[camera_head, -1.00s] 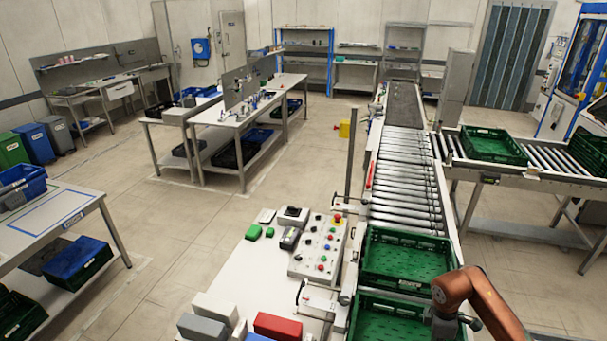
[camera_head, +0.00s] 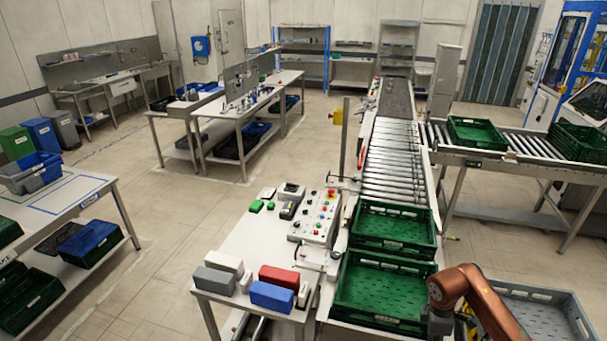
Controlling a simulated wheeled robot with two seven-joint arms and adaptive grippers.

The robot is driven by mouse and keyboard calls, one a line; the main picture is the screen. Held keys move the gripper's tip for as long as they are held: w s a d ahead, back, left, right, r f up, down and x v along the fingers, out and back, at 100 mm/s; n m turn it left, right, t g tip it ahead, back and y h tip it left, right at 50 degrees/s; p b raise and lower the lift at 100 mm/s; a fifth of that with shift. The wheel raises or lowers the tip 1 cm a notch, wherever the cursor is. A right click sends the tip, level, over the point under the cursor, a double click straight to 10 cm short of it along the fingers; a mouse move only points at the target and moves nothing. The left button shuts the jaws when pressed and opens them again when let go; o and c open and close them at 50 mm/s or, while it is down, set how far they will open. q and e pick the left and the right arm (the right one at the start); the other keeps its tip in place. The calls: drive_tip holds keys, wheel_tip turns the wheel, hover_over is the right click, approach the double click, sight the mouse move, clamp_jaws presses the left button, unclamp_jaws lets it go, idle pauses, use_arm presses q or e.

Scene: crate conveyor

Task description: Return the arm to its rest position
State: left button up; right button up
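My orange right arm (camera_head: 470,292) comes in from the lower right, bent at a joint. Its dark grey end (camera_head: 438,318) hangs down at the right side of the nearer green crate (camera_head: 378,318), and I cannot tell whether it touches the crate. The fingers are not clearly visible, so I cannot see whether the gripper is open or holds anything. My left arm and gripper are out of view. A second green crate (camera_head: 398,248) sits just behind the nearer one on the roller conveyor (camera_head: 393,160).
A grey crate (camera_head: 572,298) lies at the lower right beside my arm. The control panel (camera_head: 316,217) and a side table with red (camera_head: 281,276) and blue (camera_head: 271,295) boxes stand left of the conveyor. More green crates (camera_head: 478,133) stand on the right-hand conveyor.

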drive_tip(key=w+a+f+t+y+b, duration=0.2)
drive_tip(key=a+f+t+y+b, duration=0.1)
drive_tip(key=a+f+y, duration=0.5)
drive_tip(key=w+a+f+t+y+b, duration=0.25)
drive_tip(key=a+f+y, duration=0.25)
drive_tip(key=a+f, duration=0.6)
drive_tip(key=w+d+f+m+t+h+b, duration=0.25)
drive_tip(key=d+f+m+t, duration=0.4)
drive_tip(key=f, duration=0.65)
drive_tip(key=s+d+f+m+g+h+b, duration=0.15)
drive_tip(key=s+d+f+h, duration=0.35)
drive_tip(key=s+f, duration=0.7)
drive_tip(key=s+d+f+m+g+h+b, duration=0.1)
drive_tip(key=s+d+f+m+g+h, duration=0.2)
drive_tip(key=s+d+f, duration=0.85)
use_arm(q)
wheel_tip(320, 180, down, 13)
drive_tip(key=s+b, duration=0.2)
use_arm(e)
drive_tip(key=s+a+f+g, duration=0.2)
drive_tip(key=s+f, duration=0.4)
drive_tip(key=s, duration=0.4)
drive_tip(key=s+a+f+m+g+h, duration=0.1)
drive_tip(key=s+a+f, duration=0.3)
drive_tip(key=s, duration=0.6)
drive_tip(key=s+a+f+m+g, duration=0.1)
drive_tip(key=s+a+f+g, duration=0.2)
drive_tip(key=s+f, duration=0.5)
drive_tip(key=shift+s+a, duration=0.25)
drive_tip(key=shift+s, duration=0.7)
